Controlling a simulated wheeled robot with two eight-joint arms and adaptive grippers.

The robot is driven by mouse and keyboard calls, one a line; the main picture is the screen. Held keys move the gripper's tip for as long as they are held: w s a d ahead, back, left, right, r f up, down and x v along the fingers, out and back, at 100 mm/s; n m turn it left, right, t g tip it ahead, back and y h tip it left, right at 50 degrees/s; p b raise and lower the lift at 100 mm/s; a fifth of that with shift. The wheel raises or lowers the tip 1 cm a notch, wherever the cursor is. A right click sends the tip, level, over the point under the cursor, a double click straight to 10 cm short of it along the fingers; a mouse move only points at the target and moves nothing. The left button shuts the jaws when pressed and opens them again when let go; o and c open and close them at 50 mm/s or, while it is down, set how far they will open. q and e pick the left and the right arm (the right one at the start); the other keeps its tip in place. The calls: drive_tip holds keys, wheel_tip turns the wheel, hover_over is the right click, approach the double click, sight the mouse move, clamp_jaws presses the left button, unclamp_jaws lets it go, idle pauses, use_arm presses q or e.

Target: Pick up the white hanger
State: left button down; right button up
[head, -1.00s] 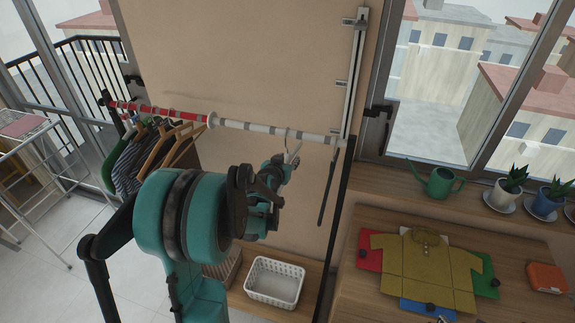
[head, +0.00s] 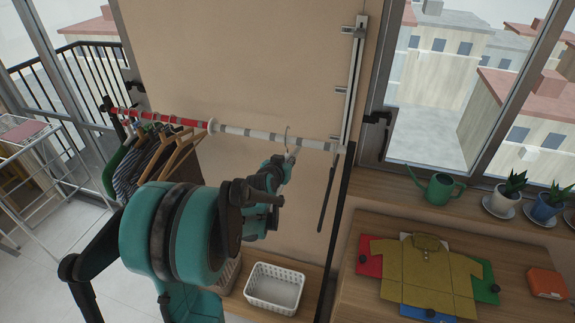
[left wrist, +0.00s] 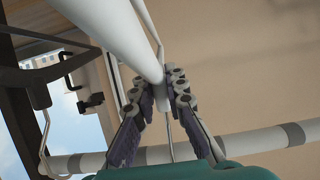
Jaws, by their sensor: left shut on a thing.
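The white hanger (left wrist: 120,40) fills the upper part of the left wrist view, with its neck between my finger tips. In the head view its thin hook (head: 287,133) shows at the rail (head: 250,133), near the rail's right end; I cannot tell whether it still rests on the rail. My left gripper (head: 290,160) is just below the rail, shut on the hanger. Its two dark fingers (left wrist: 165,88) close in from both sides of the hanger in the left wrist view. Most of the hanger is hidden behind the gripper in the head view. My right gripper is not in view.
Clothes on wooden hangers (head: 165,150) hang at the rail's left end. A white basket (head: 275,288) stands below on a shelf. On the right, a table holds a mustard shirt (head: 430,270); a watering can (head: 438,188) and plants stand on the sill.

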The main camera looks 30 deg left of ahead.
use_arm(q)
drive_tip(key=s+d, duration=0.1)
drive_tip(key=s, duration=0.5)
drive_tip(key=s+d, duration=0.2)
drive_tip(key=s, duration=0.3)
drive_tip(key=s+d+p, duration=0.1)
drive_tip(key=s, duration=0.5)
drive_tip(key=shift+s+d+r, duration=0.15)
drive_tip(key=shift+s+r, duration=0.2)
drive_tip(key=shift+r, duration=0.05)
drive_tip(key=shift+w, duration=0.1)
